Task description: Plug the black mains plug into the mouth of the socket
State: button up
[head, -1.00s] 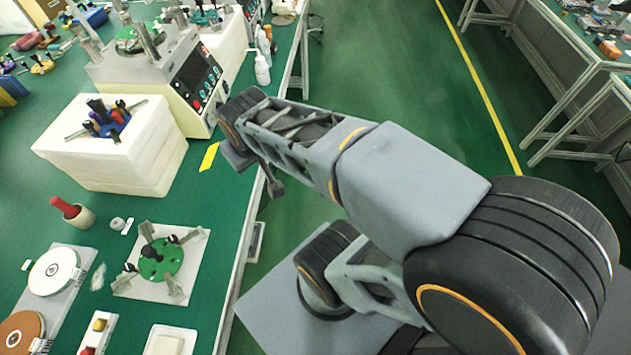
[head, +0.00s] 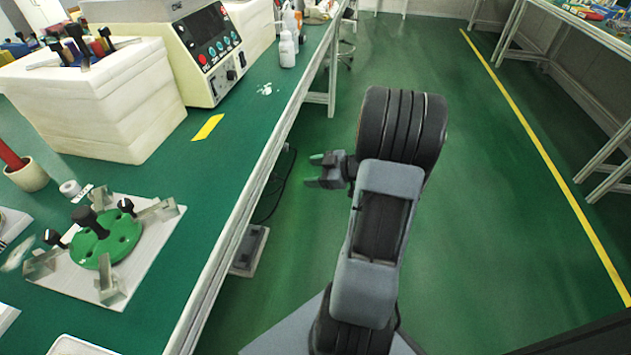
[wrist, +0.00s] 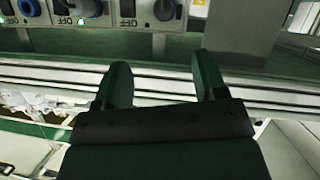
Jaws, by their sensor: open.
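My gripper (head: 314,171) is over the floor, to the right of the bench edge, with its fingers pointing left. It is open and empty, and both dark green fingers show apart in the wrist view (wrist: 162,82). A black cable (head: 272,190) hangs beside the bench edge, left of my gripper. Below it is a pale grey box (head: 249,251), partly hidden by the bench; I cannot tell whether it holds the socket.
The green bench (head: 225,160) fills the left. On it stand a lapping machine (head: 215,50), a white foam block (head: 95,100) and a green-disc fixture (head: 106,240). Open floor (head: 480,230) is at the right.

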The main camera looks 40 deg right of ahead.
aim_at(275, 176)
jog(key=b+x, duration=0.1)
jog(key=x, duration=0.3)
jog(key=b+x, duration=0.2)
jog(key=x, duration=0.1)
jog(key=b+x, duration=0.1)
jog(key=x, duration=0.3)
jog(key=shift+a+f+b, duration=0.35)
jog(key=shift+f, duration=0.05)
jog(key=shift+b+x, duration=0.3)
jog(key=shift+x, duration=0.6)
jog(key=shift+r, duration=0.1)
jog(key=shift+c, duration=0.4)
jog(key=c, duration=0.9)
jog(key=shift+c, duration=0.2)
jog(key=shift+s+d+p, duration=0.3)
jog(key=shift+s+d, duration=0.1)
jog(key=shift+d, duration=0.05)
jog(key=shift+s+d, duration=0.2)
jog(key=shift+s, duration=0.05)
